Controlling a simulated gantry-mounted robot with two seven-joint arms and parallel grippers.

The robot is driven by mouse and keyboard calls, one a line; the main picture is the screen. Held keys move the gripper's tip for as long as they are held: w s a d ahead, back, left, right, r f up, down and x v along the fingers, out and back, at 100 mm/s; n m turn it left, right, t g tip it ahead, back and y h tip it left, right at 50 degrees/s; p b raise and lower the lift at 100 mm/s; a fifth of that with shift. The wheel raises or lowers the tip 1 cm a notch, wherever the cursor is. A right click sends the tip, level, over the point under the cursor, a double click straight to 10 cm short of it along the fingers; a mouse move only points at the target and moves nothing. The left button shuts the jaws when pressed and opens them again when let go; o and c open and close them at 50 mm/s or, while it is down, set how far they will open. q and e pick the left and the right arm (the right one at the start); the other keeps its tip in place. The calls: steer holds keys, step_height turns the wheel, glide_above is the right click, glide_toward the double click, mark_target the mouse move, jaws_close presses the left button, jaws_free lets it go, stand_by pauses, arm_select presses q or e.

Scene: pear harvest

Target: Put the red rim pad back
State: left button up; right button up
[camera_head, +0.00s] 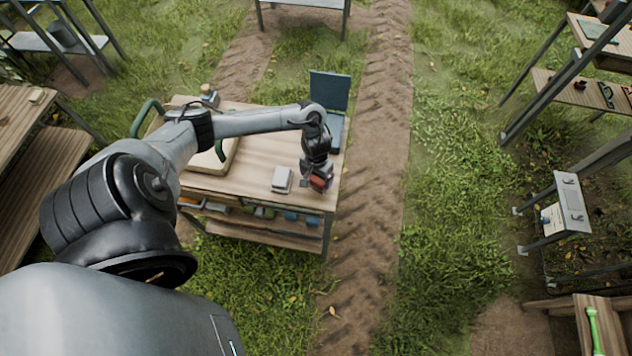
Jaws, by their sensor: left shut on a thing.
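My left gripper (316,186) is at the front right corner area of the wooden cart table. It is shut on a small red thing, which looks like the red rim pad (319,184). The pad is held at or just above the tabletop (245,189); I cannot tell whether it touches. My left arm reaches in from the left across the cart. My right gripper is not in view.
A white box-like item (282,179) lies just left of the gripper. A dark open case (329,91) stands at the cart's back right. A beige padded tray (212,160) lies partly behind my arm.

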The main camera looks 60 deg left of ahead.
mark_target(316, 181)
arm_select(q)
steer(key=shift+a+f+b, duration=0.1)
steer(key=shift+f+b, duration=0.3)
steer(key=shift+f, duration=1.65)
steer(key=o, duration=0.8)
steer(key=shift+f, duration=0.15)
